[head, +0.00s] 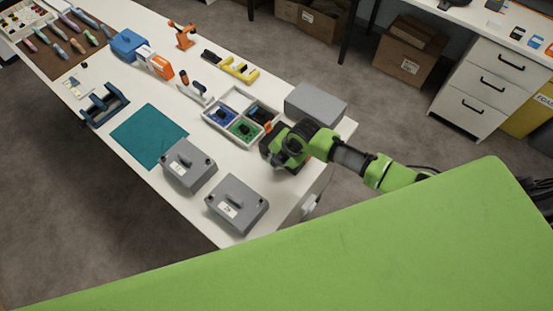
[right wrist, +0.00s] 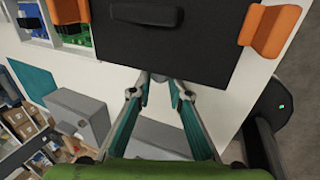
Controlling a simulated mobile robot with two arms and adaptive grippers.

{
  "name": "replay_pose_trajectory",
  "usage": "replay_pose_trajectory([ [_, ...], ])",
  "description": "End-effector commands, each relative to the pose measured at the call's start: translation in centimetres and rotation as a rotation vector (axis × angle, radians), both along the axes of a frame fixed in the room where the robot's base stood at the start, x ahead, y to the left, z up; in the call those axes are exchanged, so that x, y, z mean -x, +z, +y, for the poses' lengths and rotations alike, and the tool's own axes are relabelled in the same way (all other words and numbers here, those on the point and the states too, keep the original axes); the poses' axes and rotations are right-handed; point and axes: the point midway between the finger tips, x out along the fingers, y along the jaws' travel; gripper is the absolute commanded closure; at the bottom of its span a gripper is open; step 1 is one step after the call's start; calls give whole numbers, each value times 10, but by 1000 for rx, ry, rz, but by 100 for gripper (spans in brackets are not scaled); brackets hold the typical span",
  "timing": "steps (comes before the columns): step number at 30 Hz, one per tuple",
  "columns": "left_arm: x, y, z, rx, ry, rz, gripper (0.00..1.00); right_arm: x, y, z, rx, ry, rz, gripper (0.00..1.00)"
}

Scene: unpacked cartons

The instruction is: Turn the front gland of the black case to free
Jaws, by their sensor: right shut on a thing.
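The black case (right wrist: 195,48) fills the top of the right wrist view, with a dark handle (right wrist: 145,14) on its top and an orange piece at either side. In the head view the case (head: 269,146) stands near the table's right end, partly covered by my right gripper (head: 283,158). In the right wrist view the teal-lined fingers of this gripper (right wrist: 160,78) close together at the case's front edge, shut on a small part there. I take this to be the front gland; it is mostly hidden between the fingertips. My left gripper is not in view.
Two grey boxes with handles (head: 200,177) (head: 225,218) stand near the front edge. A divided tray (head: 210,119) with coloured parts and a plain grey box (head: 316,102) stand behind the case. A bare teal mat (head: 148,135) lies left.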

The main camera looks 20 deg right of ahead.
Motion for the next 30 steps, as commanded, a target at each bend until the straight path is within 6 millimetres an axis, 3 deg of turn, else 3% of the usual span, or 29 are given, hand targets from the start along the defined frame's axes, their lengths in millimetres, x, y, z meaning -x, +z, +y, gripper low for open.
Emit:
replay_pose_trajectory([
  [12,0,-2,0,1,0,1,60,-6,1,4,131,-1,201,100],
  [30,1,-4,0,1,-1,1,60,-5,1,5,160,1,249,100],
])
